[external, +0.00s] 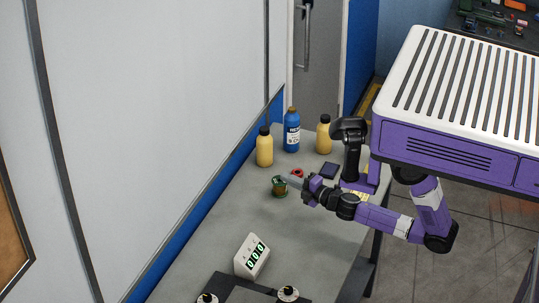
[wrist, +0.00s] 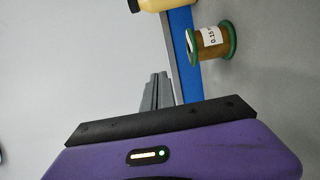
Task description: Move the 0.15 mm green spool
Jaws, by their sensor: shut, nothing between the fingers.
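The green spool (wrist: 212,41) shows at the upper right of the wrist view. It has green end flanges, brown-gold wire and a white label reading about "0.15". In the external view the green spool (external: 279,187) stands on the grey bench. My gripper (external: 290,181) is beside it on its right, close to it; I cannot tell whether they touch. In the wrist view my gripper fingers (wrist: 157,92) are together and empty, with the spool off to their right.
A red-rimmed item (external: 297,173) lies just behind my gripper. Yellow bottles (external: 264,148) (external: 323,136) and a blue bottle (external: 292,131) stand at the back. A white digital display (external: 252,257) stands in front. The bench between is clear.

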